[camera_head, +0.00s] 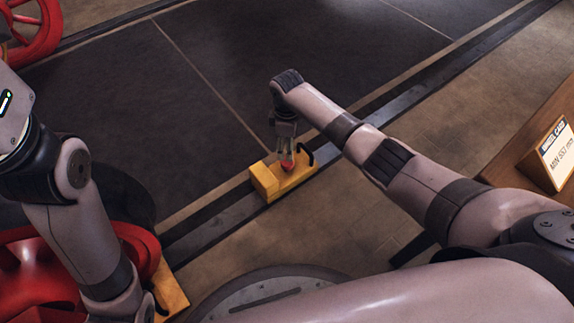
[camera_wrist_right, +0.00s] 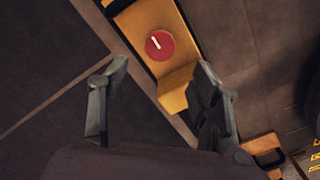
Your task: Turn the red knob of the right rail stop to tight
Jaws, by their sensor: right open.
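The right rail stop (camera_head: 265,181) is a yellow block on the dark rail, near the middle of the head view. Its red knob (camera_head: 287,164) is partly covered there by my right gripper (camera_head: 286,151), which points down at it. In the right wrist view the round red knob (camera_wrist_right: 159,45) shows whole on the yellow stop (camera_wrist_right: 176,88), with a short white mark slightly tilted from upright. My right gripper (camera_wrist_right: 160,92) is open and empty. Its fingers are spread, and the knob shows beyond them, apart from both. My left arm is at the left, its gripper out of view.
A second yellow block (camera_head: 171,290) sits by a red wheel (camera_head: 140,250) at lower left. Another red wheel (camera_head: 38,32) is at upper left. A wooden box with a label card (camera_head: 560,152) stands at the right. Dark floor plates behind the rail are clear.

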